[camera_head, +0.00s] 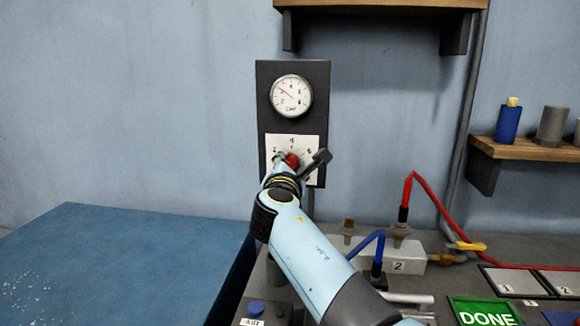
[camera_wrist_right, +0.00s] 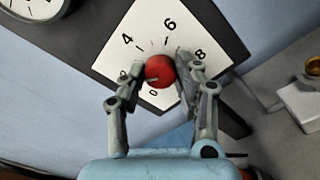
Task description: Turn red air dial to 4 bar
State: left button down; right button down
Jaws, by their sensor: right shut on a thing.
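The red air dial (camera_wrist_right: 159,71) sits on a white plate with numbers (camera_wrist_right: 198,35), and it also shows in the head view (camera_head: 292,160). The plate is on a dark panel (camera_head: 264,105) on the wall. My right gripper (camera_wrist_right: 160,72) is shut on the red dial, one finger on each side, and it partly covers the dial in the head view. A round white gauge (camera_head: 291,96) is above the plate, its red needle pointing to the upper left; its exact reading is too small to tell. My left gripper is not in view.
A blue table (camera_head: 120,262) stands at the left. A wooden shelf (camera_head: 525,148) is on the right wall.

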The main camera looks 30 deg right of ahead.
jog(key=shift+f+m+b, duration=0.15)
jog(key=shift+m+b, duration=0.15)
jog(key=shift+b, duration=0.2)
jog(key=m+b, duration=1)
jog(key=b, duration=0.1)
jog(key=shift+f, duration=0.15)
jog(key=c, duration=0.9)
grip_release()
jog(key=shift+c, duration=0.2)
jog(key=shift+r, duration=0.2)
